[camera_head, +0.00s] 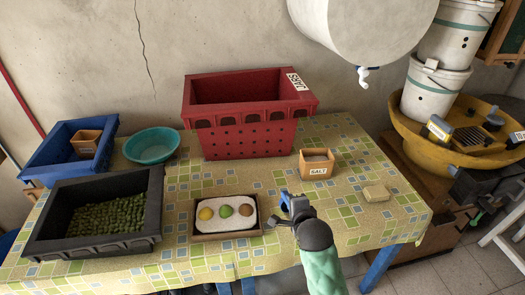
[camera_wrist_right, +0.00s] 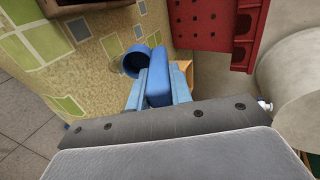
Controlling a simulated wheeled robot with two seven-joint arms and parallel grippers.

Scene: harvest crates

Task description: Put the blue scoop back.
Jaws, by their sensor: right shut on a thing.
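My right gripper (camera_head: 285,205) is above the table's front part, right of the small tray. In the right wrist view the gripper (camera_wrist_right: 157,95) is shut on the blue scoop's handle, and the scoop's round cup (camera_wrist_right: 137,60) sticks out past the fingertips. In the head view only a small blue part shows by the gripper, and I cannot tell scoop from finger there. A wooden box labelled SALT (camera_head: 317,168) stands behind and right of the gripper. Part of an orange box (camera_wrist_right: 185,68) shows behind the fingers in the wrist view. My left gripper is out of view.
The small tray (camera_head: 227,236) holds three round items. A black crate of green produce (camera_head: 95,250), a blue crate (camera_head: 50,150), a teal bowl (camera_head: 152,146) and a red crate (camera_head: 250,140) stand around.

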